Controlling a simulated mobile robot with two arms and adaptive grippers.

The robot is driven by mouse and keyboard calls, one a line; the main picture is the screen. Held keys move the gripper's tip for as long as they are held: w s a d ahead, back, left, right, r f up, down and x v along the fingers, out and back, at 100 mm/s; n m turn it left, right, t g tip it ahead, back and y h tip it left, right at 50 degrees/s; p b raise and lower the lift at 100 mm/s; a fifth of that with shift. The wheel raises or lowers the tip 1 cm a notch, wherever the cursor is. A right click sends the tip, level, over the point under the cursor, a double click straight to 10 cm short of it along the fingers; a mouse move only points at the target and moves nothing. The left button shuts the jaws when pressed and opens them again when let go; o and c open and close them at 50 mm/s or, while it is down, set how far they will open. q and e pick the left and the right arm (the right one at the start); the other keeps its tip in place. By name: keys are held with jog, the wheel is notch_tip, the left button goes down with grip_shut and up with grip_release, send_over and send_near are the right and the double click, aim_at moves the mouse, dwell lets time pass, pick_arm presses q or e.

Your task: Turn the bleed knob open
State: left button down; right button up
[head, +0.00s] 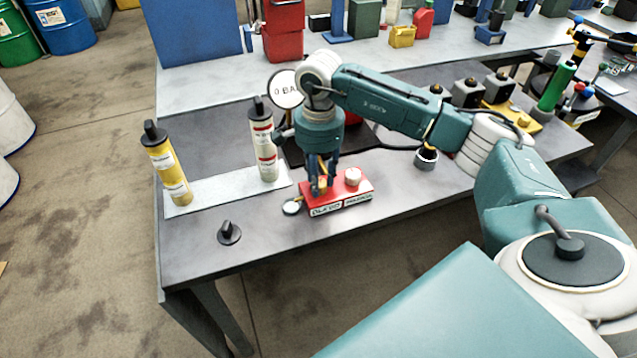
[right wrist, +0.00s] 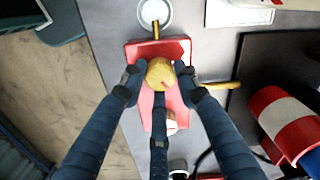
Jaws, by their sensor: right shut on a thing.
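A red block (head: 336,188) with white labels on its front stands near the table's front edge. It also shows in the right wrist view (right wrist: 179,48). A round brass knob (right wrist: 160,73) sits on the block, which I take as the bleed knob; in the head view my fingers mostly cover it. My right gripper (head: 320,186) comes down from above and is shut on this knob, with fingers around its sides. A pale knob (head: 353,176) stands on the block's right part. A small round gauge (head: 292,207) is at the block's left end. My left gripper is not seen.
A pale strip (head: 218,190) holds a yellow cartridge (head: 166,165) and a white cartridge (head: 264,140). A black knob-like part (head: 229,232) lies front left. A large gauge (head: 284,88) is behind my wrist. The table's front left is mostly clear.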

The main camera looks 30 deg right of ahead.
aim_at(323, 181)
jog(key=m, duration=0.2)
jog(key=m+b, duration=0.1)
jog(key=shift+w+d+r+m, duration=0.2)
jog(key=shift+d+m, duration=0.1)
jog(key=shift+m, duration=0.1)
jog(key=shift+s+m+b, duration=0.1)
jog(key=shift+m+b, duration=0.5)
jog(key=shift+m, duration=0.9)
jog(key=o, duration=1.1)
jog(key=shift+o, duration=0.3)
jog(key=shift+s+d+f, duration=0.1)
jog(key=shift+s+f, duration=0.05)
jog(key=shift+s, duration=0.1)
jog(key=shift+w+r, duration=0.1)
jog(key=shift+r, duration=0.25)
notch_tip(323, 181, up, 11)
jog(key=shift+r, duration=0.2)
